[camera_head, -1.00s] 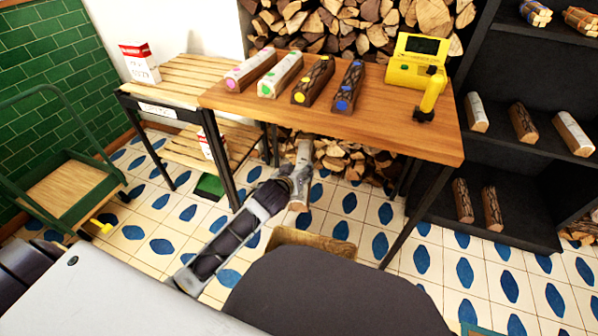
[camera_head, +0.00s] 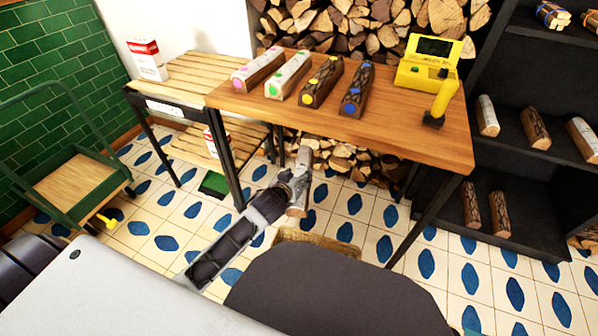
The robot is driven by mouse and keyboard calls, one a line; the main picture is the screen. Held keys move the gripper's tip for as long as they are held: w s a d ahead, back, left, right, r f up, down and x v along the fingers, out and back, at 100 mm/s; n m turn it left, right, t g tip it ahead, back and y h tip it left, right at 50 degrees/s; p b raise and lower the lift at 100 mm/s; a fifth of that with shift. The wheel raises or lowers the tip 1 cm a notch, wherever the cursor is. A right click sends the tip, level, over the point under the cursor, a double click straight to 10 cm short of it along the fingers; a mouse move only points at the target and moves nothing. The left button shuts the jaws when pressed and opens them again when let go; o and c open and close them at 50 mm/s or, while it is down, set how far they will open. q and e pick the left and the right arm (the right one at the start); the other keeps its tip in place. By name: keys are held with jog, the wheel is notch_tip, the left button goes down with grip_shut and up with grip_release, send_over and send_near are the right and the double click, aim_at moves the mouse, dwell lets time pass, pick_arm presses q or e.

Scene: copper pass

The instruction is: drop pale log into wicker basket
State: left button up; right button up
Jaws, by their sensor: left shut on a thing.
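My left gripper (camera_head: 294,182) is shut on a pale log (camera_head: 304,158). The log hangs roughly upright, its lower end towards the floor, beside the front of the wooden table. Part of it is hidden by the fingers. The wicker basket (camera_head: 340,245) stands on the floor just below and to the right of the log. Only its far rim and wall show; the rest is hidden behind my dark body part. I cannot tell whether the log's lower end is over the basket. My right gripper is not in view.
The wooden table (camera_head: 400,135) carries several logs with coloured dots and a yellow device (camera_head: 428,65). A slatted bench (camera_head: 200,75) and a green trolley (camera_head: 75,185) stand left. A black shelf (camera_head: 515,180) with logs stands right. Stacked firewood (camera_head: 350,25) is behind the table.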

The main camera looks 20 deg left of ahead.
pick_arm(q)
jog(key=s+f+m+h, duration=0.1)
jog(key=s+f, duration=0.4)
jog(key=f, duration=0.5)
jog(key=s+f+m+h, duration=0.1)
jog(key=s+f, duration=0.3)
jog(key=f, duration=0.7)
jog(key=s+d+f+m+g+h, duration=0.1)
jog(key=s+d+f+m+h, duration=0.2)
jog(key=d, duration=0.4)
jog(key=shift+s+f+m+g+h, duration=0.3)
jog(key=shift+m+h, duration=0.1)
jog(key=shift+h, duration=0.2)
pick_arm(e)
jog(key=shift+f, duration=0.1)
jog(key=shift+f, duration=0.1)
pick_arm(q)
notch_tip(320, 180, down, 6)
jog(key=b, duration=0.7)
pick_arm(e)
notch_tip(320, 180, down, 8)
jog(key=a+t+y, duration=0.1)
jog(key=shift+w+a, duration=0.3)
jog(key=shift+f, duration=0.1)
